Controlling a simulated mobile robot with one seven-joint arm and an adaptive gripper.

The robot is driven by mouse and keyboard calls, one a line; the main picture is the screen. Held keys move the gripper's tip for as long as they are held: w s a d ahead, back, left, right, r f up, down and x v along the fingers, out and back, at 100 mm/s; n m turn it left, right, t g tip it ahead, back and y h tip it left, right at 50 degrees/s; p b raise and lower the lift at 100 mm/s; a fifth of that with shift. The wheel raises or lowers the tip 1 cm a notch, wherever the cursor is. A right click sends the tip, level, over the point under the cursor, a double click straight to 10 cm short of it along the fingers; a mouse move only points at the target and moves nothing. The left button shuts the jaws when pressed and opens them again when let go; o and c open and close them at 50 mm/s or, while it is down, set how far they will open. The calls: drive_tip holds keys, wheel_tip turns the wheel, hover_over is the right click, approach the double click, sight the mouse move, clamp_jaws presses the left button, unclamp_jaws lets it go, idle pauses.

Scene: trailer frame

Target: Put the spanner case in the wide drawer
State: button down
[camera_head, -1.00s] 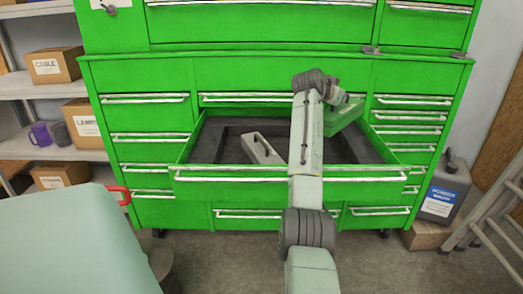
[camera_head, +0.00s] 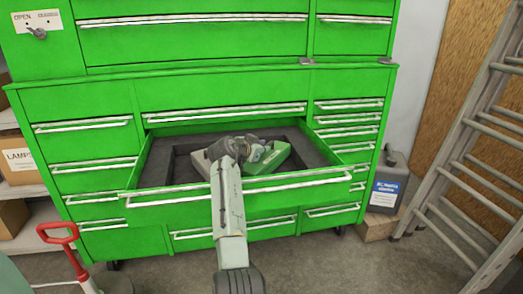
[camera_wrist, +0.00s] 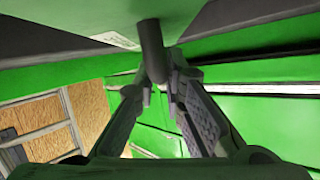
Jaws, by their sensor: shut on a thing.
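My gripper (camera_head: 250,150) is shut on the dark handle of a green case, which I take to be the spanner case (camera_head: 270,162). The case is tilted and inside the outline of the open wide drawer (camera_head: 225,197); I cannot tell whether it touches the drawer floor. In the wrist view the handle (camera_wrist: 152,50) is between the fingertips (camera_wrist: 158,88), with the case's pale green face (camera_wrist: 75,25) and a white label above. My wrist hides part of the case in the head view.
A grey case (camera_head: 200,164) lies in the drawer, left of the green case and partly hidden by my arm. The drawer's right side (camera_head: 318,150) has bare floor. A ladder (camera_head: 465,150) and a grey jug (camera_head: 388,180) stand right; a red-handled thing (camera_head: 62,238) stands left.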

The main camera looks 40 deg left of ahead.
drive_tip(key=shift+f, duration=0.55)
drive_tip(key=c, duration=1.7)
unclamp_jaws()
drive_tip(key=shift+f, duration=0.1)
drive_tip(key=shift+o, duration=0.2)
